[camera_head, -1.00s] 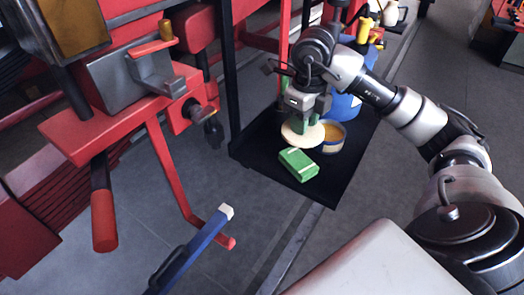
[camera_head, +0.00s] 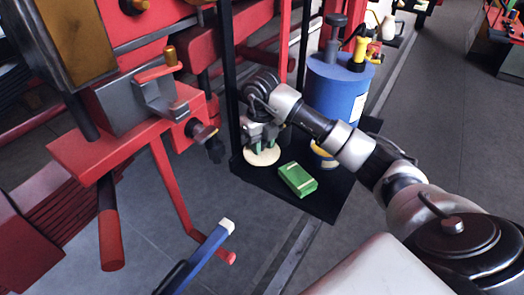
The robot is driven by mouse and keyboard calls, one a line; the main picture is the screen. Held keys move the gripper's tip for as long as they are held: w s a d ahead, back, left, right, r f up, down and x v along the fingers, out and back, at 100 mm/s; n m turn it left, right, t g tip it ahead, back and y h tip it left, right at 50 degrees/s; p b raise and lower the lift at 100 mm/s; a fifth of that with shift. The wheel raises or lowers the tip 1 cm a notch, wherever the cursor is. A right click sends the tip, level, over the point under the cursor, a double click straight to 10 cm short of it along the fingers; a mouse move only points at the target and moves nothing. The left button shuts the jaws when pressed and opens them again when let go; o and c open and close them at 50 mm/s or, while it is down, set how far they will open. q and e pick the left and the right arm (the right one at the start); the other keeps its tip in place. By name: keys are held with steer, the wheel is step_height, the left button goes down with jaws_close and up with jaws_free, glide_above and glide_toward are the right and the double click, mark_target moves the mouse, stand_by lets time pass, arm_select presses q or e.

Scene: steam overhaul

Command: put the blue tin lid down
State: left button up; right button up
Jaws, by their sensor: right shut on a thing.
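The tin lid (camera_head: 262,157) shows as a pale cream disc at the left part of a black tray-like shelf (camera_head: 318,205). My right gripper (camera_head: 261,142) is above it, shut on it. I cannot tell whether the lid touches the shelf or hangs just above it. The blue tin (camera_head: 322,161) with its yellowish inside stands at the right of the shelf, partly hidden behind my right arm. My left gripper is not in view.
A green packet (camera_head: 298,179) lies on the shelf between lid and tin. A large blue drum (camera_head: 335,92) with a yellow-handled tool (camera_head: 358,52) stands behind. A black upright post (camera_head: 230,80) is close left of the lid. Red machinery fills the left.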

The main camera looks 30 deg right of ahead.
step_height(320, 180, down, 3)
steer(key=shift+f+p, duration=0.2)
steer(key=shift+p, duration=0.2)
steer(key=shift+f, duration=0.1)
steer(key=shift+f, duration=0.15)
steer(key=o, duration=0.9)
step_height(320, 180, up, 12)
steer(key=shift+r+b, duration=0.2)
steer(key=shift+b, duration=0.3)
